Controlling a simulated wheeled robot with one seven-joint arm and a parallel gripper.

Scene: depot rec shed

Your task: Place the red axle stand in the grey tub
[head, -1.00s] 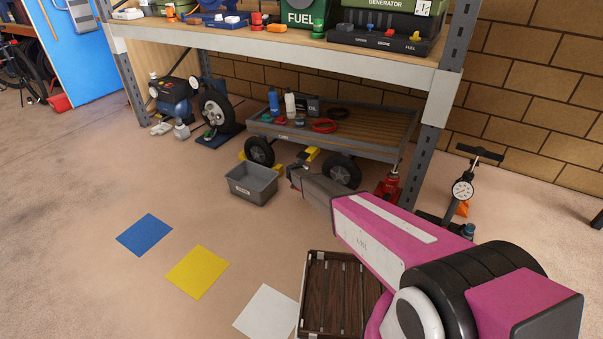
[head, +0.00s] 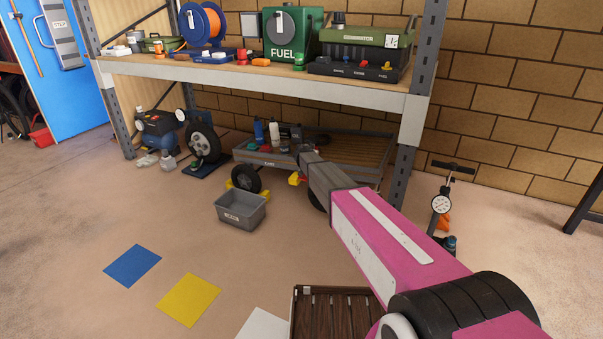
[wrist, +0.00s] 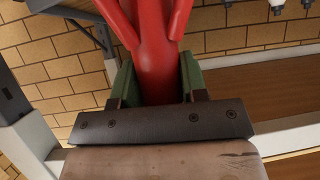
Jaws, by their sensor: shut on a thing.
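The grey tub (head: 240,217) stands on the floor left of my arm in the head view, in front of the low cart. It looks empty from here. In the wrist view my gripper (wrist: 158,82) is shut on the red axle stand (wrist: 155,55), with a green pad on either side of its red post. Only part of the stand shows there. In the head view my gripper and the stand cannot be made out; my arm covers that area.
The low cart (head: 350,152) with bottles stands under the shelf (head: 260,78), whose upright (head: 403,170) is right of my arm. A dark slatted crate (head: 320,315) lies in front. Blue (head: 132,265) and yellow (head: 188,299) floor squares are left. A pump (head: 440,205) stands right.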

